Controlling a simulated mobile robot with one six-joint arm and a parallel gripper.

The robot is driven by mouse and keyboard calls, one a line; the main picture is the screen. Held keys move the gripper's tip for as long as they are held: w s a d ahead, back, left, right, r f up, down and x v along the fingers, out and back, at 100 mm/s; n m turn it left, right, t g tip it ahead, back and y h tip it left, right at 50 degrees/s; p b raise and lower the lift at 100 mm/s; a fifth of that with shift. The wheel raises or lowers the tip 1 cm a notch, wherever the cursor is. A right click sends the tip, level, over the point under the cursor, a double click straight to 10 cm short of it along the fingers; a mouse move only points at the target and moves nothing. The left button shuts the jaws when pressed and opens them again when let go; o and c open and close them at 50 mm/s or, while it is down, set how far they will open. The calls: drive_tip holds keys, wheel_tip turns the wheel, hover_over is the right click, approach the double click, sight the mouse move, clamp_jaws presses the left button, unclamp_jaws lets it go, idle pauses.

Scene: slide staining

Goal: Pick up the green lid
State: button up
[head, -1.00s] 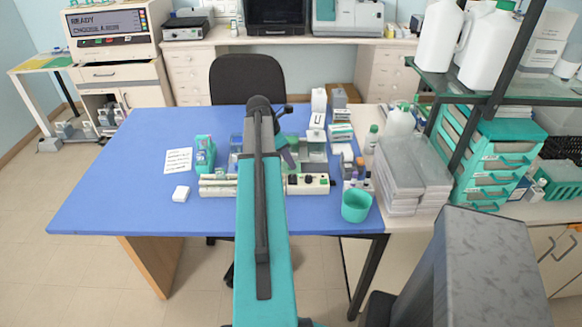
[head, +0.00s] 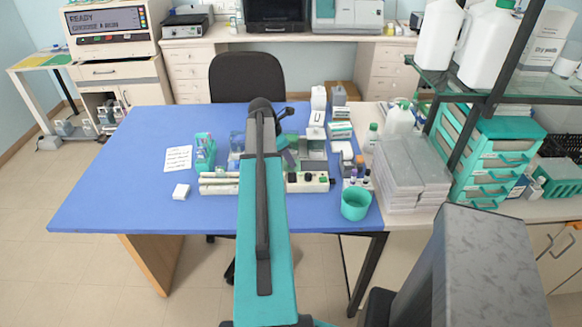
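I cannot make out a separate green lid with certainty. My arm reaches forward over the blue table and covers the middle of the staining equipment. My gripper (head: 289,158) is small and partly hidden just right of the arm's far end, above the equipment. Its fingers cannot be told apart, so I cannot see whether it is open or holds anything. Clear glass-like containers (head: 237,142) show left of the arm. A green-and-white rack (head: 205,152) stands farther left. A teal cup (head: 355,205) stands at the table's front right.
The blue table (head: 120,190) is clear on its left, apart from a paper sheet (head: 178,159) and a small white block (head: 181,191). A control box (head: 308,182) and small bottles (head: 357,178) lie right of the arm. Stacked grey boxes (head: 412,175) and a shelf (head: 480,85) stand farther right.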

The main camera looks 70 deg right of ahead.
clamp_jaws()
drive_tip(key=shift+r, duration=0.1)
wheel_tip(320, 180, up, 10)
drive_tip(key=b, duration=0.2)
drive_tip(key=shift+b, duration=0.3)
idle(0.4)
idle(0.6)
drive_tip(key=w+d+r+b, duration=0.1)
drive_tip(key=w+d+b, duration=0.3)
drive_tip(key=d, duration=0.5)
drive_tip(key=shift+d+r+b, duration=0.35)
drive_tip(key=shift+r+b, duration=0.05)
drive_tip(key=shift+b, duration=0.05)
drive_tip(key=shift+s, duration=0.1)
